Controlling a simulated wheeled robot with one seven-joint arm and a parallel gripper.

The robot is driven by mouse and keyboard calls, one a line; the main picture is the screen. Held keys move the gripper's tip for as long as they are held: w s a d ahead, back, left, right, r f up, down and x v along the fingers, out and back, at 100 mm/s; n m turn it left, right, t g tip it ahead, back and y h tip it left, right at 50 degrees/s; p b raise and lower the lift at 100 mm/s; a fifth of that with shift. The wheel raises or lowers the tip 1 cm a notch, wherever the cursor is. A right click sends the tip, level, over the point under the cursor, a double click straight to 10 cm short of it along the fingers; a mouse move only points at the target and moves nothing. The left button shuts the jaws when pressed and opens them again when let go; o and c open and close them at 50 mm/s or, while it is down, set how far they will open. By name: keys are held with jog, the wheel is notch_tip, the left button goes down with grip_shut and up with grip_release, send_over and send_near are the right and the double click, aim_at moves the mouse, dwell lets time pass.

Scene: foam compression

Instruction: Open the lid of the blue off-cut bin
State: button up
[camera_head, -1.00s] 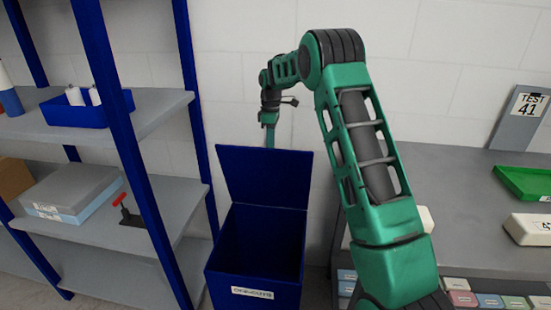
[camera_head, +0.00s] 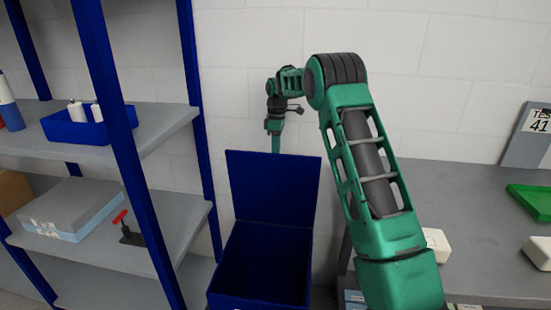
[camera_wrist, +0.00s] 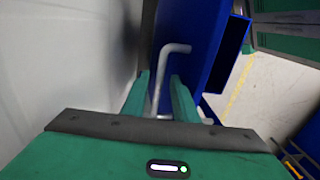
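The blue off-cut bin (camera_head: 250,299) stands on the floor right of the shelving in the head view, its dark inside showing. Its blue lid (camera_head: 272,190) is up, standing nearly upright at the back of the opening. My gripper (camera_head: 275,148) is behind the lid's top edge, its fingertips hidden by the lid. In the wrist view my gripper (camera_wrist: 160,88) has its green fingers apart, with the grey bar handle (camera_wrist: 160,75) between them. A gap shows between the handle and the right finger; contact on the left finger is unclear. The blue lid also shows there (camera_wrist: 195,55).
Blue-posted shelving (camera_head: 125,150) stands close on the left, with a blue tray (camera_head: 75,128) and a red-handled tool (camera_head: 128,232). A grey bench (camera_head: 465,215) with a green tray (camera_head: 530,200) is on the right. A white wall (camera_head: 245,60) is close behind the lid.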

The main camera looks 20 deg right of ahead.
jog(key=shift+s+d+f, duration=0.1)
jog(key=shift+d+f, duration=0.05)
jog(key=shift+d, duration=0.1)
notch_tip(320, 180, up, 11)
jog(key=shift+w+d+f, duration=0.15)
jog(key=shift+w+d, duration=0.1)
jog(key=shift+w, duration=0.15)
dwell(0.5)
